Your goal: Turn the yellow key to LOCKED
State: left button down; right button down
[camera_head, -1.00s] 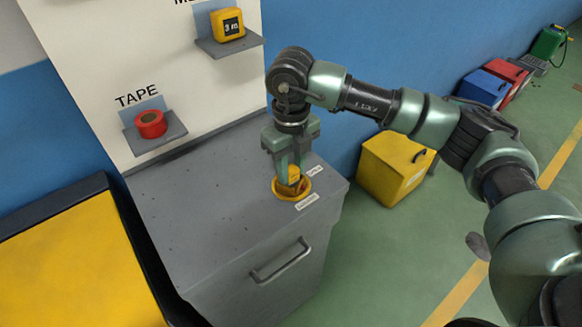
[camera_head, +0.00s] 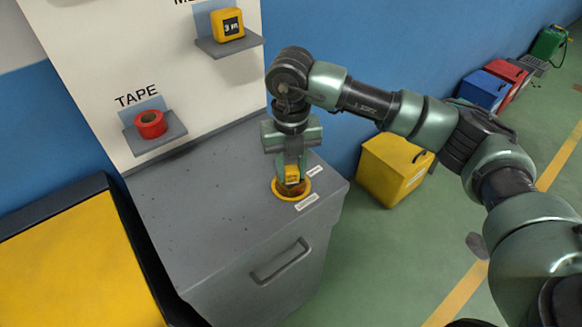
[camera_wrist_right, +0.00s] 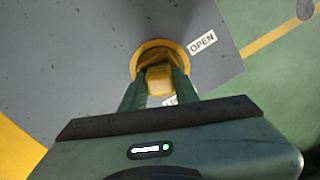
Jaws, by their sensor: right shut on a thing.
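The yellow key (camera_head: 292,173) stands in a round yellow collar (camera_head: 305,195) on top of the grey cabinet. My right gripper (camera_head: 291,178) points down and is shut on the key. In the right wrist view the key (camera_wrist_right: 160,79) sits between the two fingers of the gripper (camera_wrist_right: 158,88), inside the collar (camera_wrist_right: 143,49). A white label reading OPEN (camera_wrist_right: 202,41) lies beside the collar. A second label (camera_wrist_right: 172,101) is mostly hidden by the gripper there; in the head view it (camera_head: 307,202) is too small to read. My left gripper is not in view.
The grey cabinet (camera_head: 190,220) has a drawer handle (camera_head: 280,261) on its front. A panel behind holds red tape (camera_head: 150,124) and a yellow tape measure (camera_head: 228,24) on small shelves. A yellow box (camera_head: 392,172) stands on the floor to the right.

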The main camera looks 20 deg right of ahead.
jog(key=c, duration=1)
grip_release()
